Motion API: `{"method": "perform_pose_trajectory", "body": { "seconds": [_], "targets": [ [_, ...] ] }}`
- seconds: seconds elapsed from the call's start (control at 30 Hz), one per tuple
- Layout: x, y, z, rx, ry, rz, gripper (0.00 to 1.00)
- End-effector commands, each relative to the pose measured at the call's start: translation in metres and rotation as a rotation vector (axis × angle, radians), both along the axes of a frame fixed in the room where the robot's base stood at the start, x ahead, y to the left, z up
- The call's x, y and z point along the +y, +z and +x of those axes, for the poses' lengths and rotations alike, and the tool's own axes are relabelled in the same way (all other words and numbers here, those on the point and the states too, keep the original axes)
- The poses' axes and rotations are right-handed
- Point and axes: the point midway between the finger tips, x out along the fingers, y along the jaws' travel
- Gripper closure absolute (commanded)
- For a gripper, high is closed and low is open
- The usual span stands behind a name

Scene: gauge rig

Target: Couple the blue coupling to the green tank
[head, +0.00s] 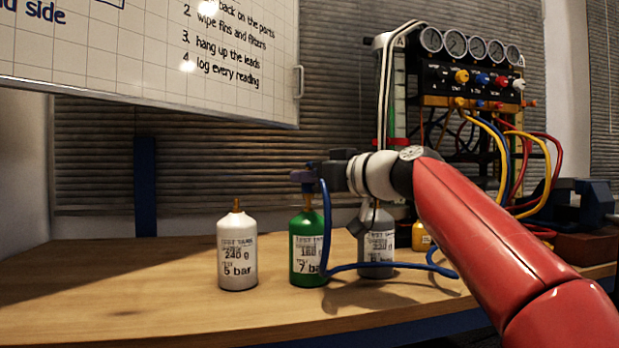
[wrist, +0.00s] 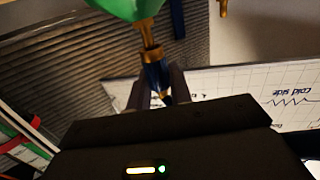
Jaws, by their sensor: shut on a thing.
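The green tank (head: 304,262) stands upright on the bench, marked 7 bar, with a brass stem (head: 307,202) on top. In the wrist view the green tank (wrist: 125,6) is at the top edge, its brass stem pointing down the picture. My gripper (head: 308,181) is right above the stem. The wrist view shows my gripper (wrist: 157,86) shut on the blue coupling (wrist: 156,74), which is in line with the stem and appears to meet it. I cannot tell whether it is seated. My gripper hides most of the coupling in the head view.
A white tank (head: 237,262) stands left of the green one, a grey tank (head: 377,256) right. A blue hose (head: 328,235) hangs from the gripper and loops along the bench. The gauge panel (head: 470,75) with coloured hoses stands behind right. The bench's left side is clear.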

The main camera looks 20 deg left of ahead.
Motion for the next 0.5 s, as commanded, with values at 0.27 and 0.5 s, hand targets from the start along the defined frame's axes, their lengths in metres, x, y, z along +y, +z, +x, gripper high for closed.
{"method": "perform_pose_trajectory", "body": {
  "seconds": [0.27,0.5],
  "targets": [
    [0.0,-0.01,0.0,0.0,0.0,0.001,1.0],
    [0.0,-0.015,0.0,0.0,0.0,0.001,1.0]
  ]
}}
